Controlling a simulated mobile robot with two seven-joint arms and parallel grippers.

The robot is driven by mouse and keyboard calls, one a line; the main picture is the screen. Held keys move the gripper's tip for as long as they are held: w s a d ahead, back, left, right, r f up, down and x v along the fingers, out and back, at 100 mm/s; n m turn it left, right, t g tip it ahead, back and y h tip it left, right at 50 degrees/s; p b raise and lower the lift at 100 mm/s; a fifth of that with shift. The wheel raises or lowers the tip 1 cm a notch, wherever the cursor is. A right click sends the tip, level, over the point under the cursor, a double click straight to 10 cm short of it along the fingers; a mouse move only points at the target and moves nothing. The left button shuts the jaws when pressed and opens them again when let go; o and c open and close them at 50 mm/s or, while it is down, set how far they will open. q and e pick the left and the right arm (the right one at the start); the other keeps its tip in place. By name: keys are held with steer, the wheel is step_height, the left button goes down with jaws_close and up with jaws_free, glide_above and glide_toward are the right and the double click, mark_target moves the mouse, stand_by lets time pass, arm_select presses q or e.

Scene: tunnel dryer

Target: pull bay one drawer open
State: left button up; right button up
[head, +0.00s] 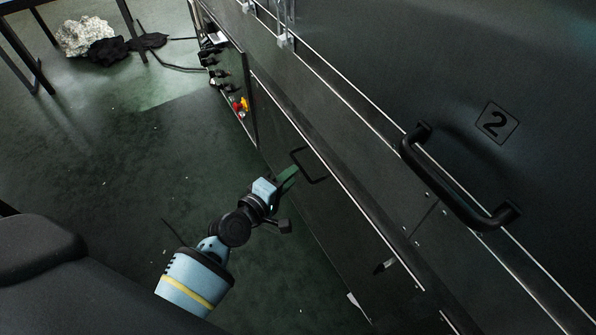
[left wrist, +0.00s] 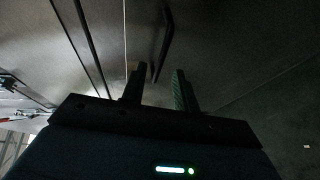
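The drawer front (head: 335,205) is a dark, low panel on the dryer's side, with no number visible on it. Its black loop handle (head: 314,167) stands out from the panel. My left gripper (head: 291,173) is at the handle's near side, its fingers pointing at the panel. In the left wrist view, the two fingers (left wrist: 158,72) are apart, and the dark handle bar (left wrist: 164,45) runs down toward the gap between them. I cannot tell whether the fingers touch it. The drawer front looks flush with the dryer side. My right gripper is not in view.
Red and yellow controls (head: 241,104) sit beyond the drawer. Crumpled silver and black material (head: 88,38) lies far left near table legs. The green floor (head: 110,165) beside the dryer is mostly clear.

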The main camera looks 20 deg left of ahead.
arm_select(q)
steer(key=shift+b+x, duration=0.35)
steer(key=shift+x, duration=1.55)
jaws_close()
